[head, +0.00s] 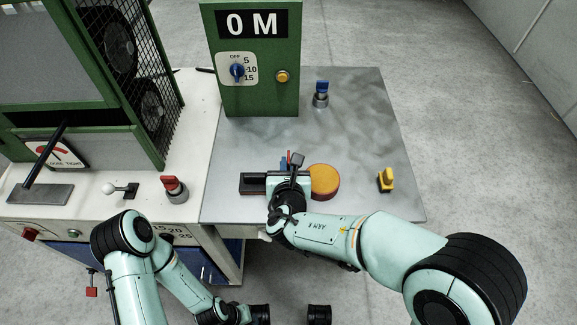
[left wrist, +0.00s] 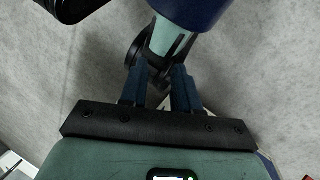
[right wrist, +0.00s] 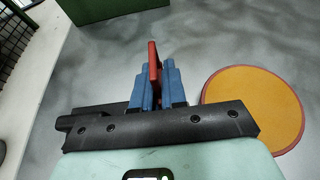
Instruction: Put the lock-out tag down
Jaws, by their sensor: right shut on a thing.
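The lock-out tag (right wrist: 154,70) is a thin red plate, seen edge-on in the right wrist view. My right gripper (right wrist: 154,92) is shut on it with its blue fingers. In the head view, a sliver of the red tag (head: 290,158) shows over the grey tabletop, left of the round orange pad; my right gripper's body hides the rest. I cannot tell whether the tag touches the tabletop. My left gripper (left wrist: 160,90) is open and empty, low in front of the bench, with bare floor behind its fingers in the left wrist view.
The round orange pad (head: 323,182) lies beside my right gripper. A yellow block (head: 386,180) is farther right on the grey tabletop (head: 365,130). A blue-topped switch (head: 321,95) and a green panel (head: 255,60) stand behind. A red-topped switch (head: 173,188) is on the left bench.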

